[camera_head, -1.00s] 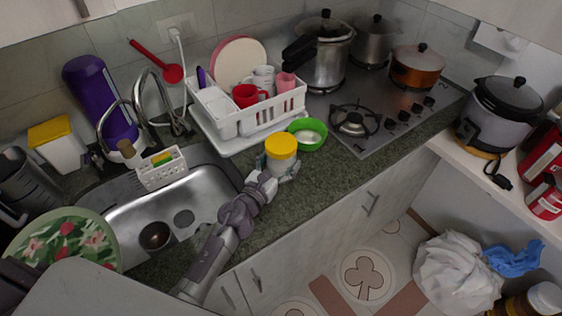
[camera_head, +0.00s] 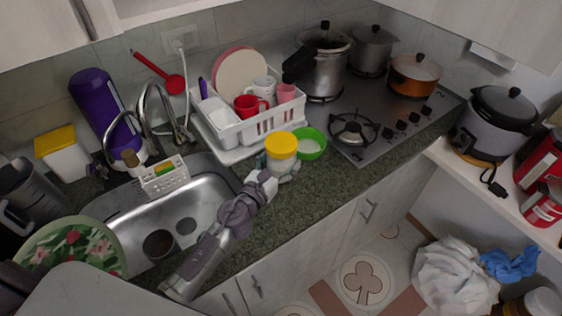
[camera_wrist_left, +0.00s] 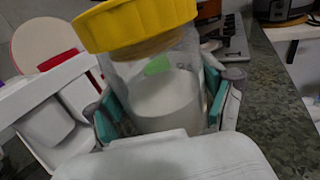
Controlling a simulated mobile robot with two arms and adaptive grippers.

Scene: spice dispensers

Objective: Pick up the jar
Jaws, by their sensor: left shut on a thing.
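The jar (camera_head: 281,162) is clear with white contents and a yellow lid, and stands upright over the counter at the sink's right. My left gripper (camera_head: 278,172) is shut around its lower part. In the left wrist view the jar (camera_wrist_left: 165,85) fills the middle, between the two teal-lined fingers of the left gripper (camera_wrist_left: 165,115). The jar's base is hidden by the gripper, and I cannot clearly see the gap under it. My right gripper is not in view.
A green bowl (camera_head: 310,146) is just right of the jar. A white dish rack (camera_head: 262,128) with cups and plates stands behind. The sink (camera_head: 200,195) is to the left and the gas hob (camera_head: 385,112) to the right. Bare counter (camera_head: 335,185) lies in front of the bowl.

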